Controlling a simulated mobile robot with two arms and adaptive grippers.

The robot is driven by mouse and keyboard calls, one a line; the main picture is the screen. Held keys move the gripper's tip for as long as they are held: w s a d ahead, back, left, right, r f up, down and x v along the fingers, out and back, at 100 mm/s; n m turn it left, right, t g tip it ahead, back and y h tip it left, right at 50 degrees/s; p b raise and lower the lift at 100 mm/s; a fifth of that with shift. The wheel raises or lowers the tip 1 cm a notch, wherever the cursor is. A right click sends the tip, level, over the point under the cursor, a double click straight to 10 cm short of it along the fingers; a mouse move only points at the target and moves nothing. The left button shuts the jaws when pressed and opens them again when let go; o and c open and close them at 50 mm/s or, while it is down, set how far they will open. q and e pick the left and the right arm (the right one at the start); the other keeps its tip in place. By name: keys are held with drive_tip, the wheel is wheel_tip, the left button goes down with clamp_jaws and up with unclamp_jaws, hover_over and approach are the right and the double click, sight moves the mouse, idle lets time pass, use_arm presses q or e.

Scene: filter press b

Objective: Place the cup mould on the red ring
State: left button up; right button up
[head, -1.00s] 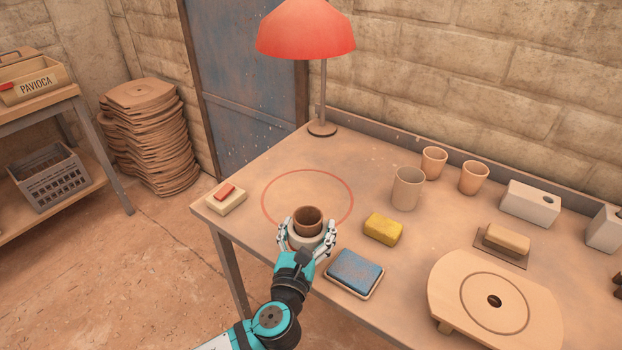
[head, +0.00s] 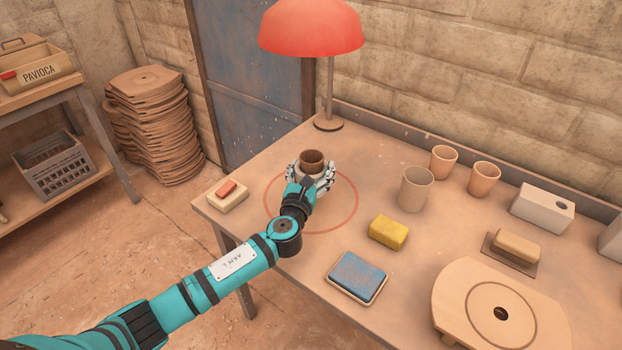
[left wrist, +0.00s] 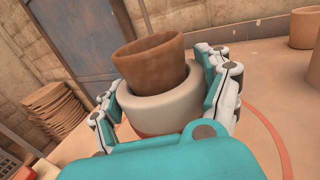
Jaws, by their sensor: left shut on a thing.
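The cup mould (head: 312,170) is a pale round block with a brown clay cup (head: 312,158) standing in its top. My left gripper (head: 311,181) is shut around the mould, with a finger on each side. The red ring (head: 356,209) is a thin circle on the table, and the mould shows over its far part. I cannot tell whether the mould touches the table. In the left wrist view the mould (left wrist: 165,104) looks upright between the fingers, and the ring (left wrist: 274,138) shows on the right. My right gripper is out of view.
A soap-like block with a red piece (head: 229,194) lies left of the ring. A yellow sponge (head: 388,232), a blue pad (head: 357,277) and a clay cup (head: 416,189) stand to the right. A red lamp (head: 312,27) stands behind. The ring's right part is clear.

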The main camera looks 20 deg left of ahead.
use_arm(q)
drive_tip(key=shift+w+a, duration=0.15)
drive_tip(key=shift+w, duration=0.25)
drive_tip(key=shift+w+f, duration=0.1)
drive_tip(key=shift+f, duration=0.2)
drive_tip(key=shift+f+b, duration=0.6)
drive_tip(key=shift+f, duration=0.85)
drive_tip(key=shift+f, duration=0.1)
drive_tip(key=o, duration=1)
drive_tip(key=shift+f, duration=0.15)
drive_tip(key=o, duration=0.4)
drive_tip(key=shift+o, duration=0.2)
